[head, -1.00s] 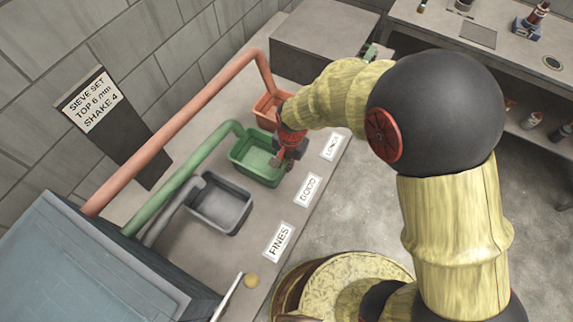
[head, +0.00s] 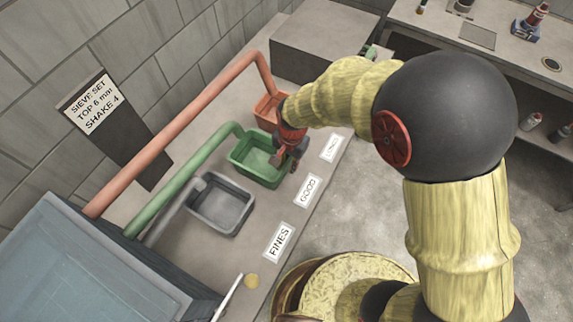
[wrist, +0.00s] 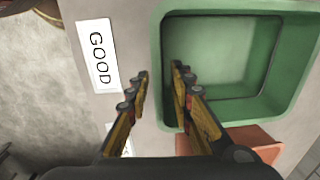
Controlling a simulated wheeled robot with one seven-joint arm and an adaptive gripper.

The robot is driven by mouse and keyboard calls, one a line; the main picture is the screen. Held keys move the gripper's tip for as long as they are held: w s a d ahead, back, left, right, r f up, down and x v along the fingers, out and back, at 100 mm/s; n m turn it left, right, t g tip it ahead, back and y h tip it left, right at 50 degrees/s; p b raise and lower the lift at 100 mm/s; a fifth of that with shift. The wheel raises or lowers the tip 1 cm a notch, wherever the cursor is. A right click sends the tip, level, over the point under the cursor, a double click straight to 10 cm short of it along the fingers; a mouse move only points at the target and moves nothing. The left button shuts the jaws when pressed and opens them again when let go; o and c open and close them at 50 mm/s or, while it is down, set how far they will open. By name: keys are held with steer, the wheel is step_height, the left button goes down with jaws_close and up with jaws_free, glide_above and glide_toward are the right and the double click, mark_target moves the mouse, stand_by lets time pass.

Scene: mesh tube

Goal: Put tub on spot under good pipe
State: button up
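A green tub (head: 243,167) stands upright on the bench. It is under the mouth of the green pipe (head: 190,172) and level with the GOOD label (head: 308,189). The tub (wrist: 222,107) fills the upper right of the wrist view and looks empty. My gripper (head: 284,162) is at the tub's label-side wall. In the wrist view my gripper (wrist: 160,76) has its fingers apart, one over the tub's inside and one outside the rim. The rim lies between them with a gap showing. The spot under the tub is hidden.
A grey tub (head: 208,225) stands by the FINES label (head: 278,241). An orange tub (head: 266,108) stands under the orange pipe (head: 170,132), close beside the green tub. A big box (head: 325,45) stands at the back. A sloped grey panel (head: 85,270) fills the lower left.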

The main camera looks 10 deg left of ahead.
step_height(320, 180, up, 10)
steer(key=p, duration=0.3)
steer(key=shift+s+d+r, duration=0.15)
steer(key=shift+d, duration=0.25)
steer(key=s+d+r+n+t, duration=0.2)
steer(key=d+r+t, duration=0.1)
steer(key=d+r, duration=1.1)
steer(key=s+d+r+n+t, duration=0.2)
steer(key=s+d+r, duration=0.6)
steer(key=s, duration=0.3)
steer(key=shift+d+r+n+h, duration=0.3)
steer(key=shift+d+r+h, duration=0.1)
steer(key=shift+d, duration=0.25)
steer(key=shift+r, duration=0.15)
